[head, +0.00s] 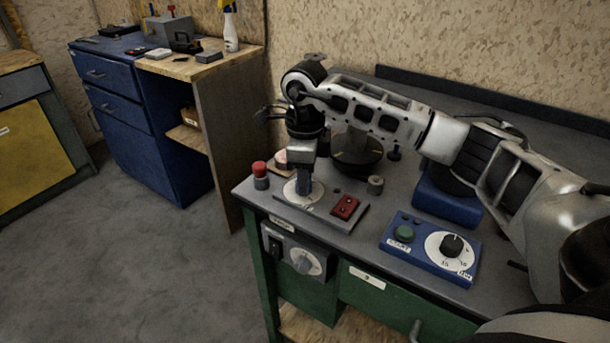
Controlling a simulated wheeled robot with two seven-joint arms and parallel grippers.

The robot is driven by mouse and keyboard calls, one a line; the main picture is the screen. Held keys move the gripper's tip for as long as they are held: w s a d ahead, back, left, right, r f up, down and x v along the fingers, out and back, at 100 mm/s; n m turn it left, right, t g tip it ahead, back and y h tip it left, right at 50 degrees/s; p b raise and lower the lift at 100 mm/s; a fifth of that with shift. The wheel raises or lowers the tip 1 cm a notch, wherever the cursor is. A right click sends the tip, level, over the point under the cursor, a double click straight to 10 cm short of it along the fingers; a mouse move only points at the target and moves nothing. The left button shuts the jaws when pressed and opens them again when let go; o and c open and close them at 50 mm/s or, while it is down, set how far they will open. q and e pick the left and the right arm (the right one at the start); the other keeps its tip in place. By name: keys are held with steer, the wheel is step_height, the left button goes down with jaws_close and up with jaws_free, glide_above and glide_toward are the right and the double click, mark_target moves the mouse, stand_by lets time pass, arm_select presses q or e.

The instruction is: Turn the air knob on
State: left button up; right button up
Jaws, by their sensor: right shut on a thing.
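My right gripper (304,184) points straight down over a grey plate (326,215) on the workbench. It is shut on the knob at the centre of a round white dial (291,191) on that plate. The fingers hide most of the knob, so its turn angle cannot be told. The small label by the dial is too small to read. My left gripper is not in view.
A red-topped button (260,172) stands left of the plate. A blue timer box (430,248) with a green button and black knob is at right. A grey knob (302,262) and black switch are on the bench front. A blue drawer cabinet (140,130) stands at back left.

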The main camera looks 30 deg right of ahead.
steer(key=m, duration=0.4)
steer(key=shift+m, duration=0.4)
steer(key=m+p, duration=0.1)
steer(key=m, duration=0.2)
steer(key=shift+a+r+m, duration=0.1)
steer(key=shift+m, duration=1.1)
steer(key=m+p, duration=0.1)
steer(key=m, duration=0.2)
steer(key=shift+m, duration=0.3)
steer(key=m+p, duration=0.1)
steer(key=m, duration=0.4)
steer(key=shift+a, duration=0.1)
steer(key=m+p, duration=0.1)
steer(key=m, duration=0.2)
steer(key=shift+w+m, duration=0.1)
steer(key=shift+m, duration=0.3)
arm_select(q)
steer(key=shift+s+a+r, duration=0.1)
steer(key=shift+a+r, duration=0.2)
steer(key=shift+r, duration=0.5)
arm_select(e)
steer(key=shift+m, duration=0.5)
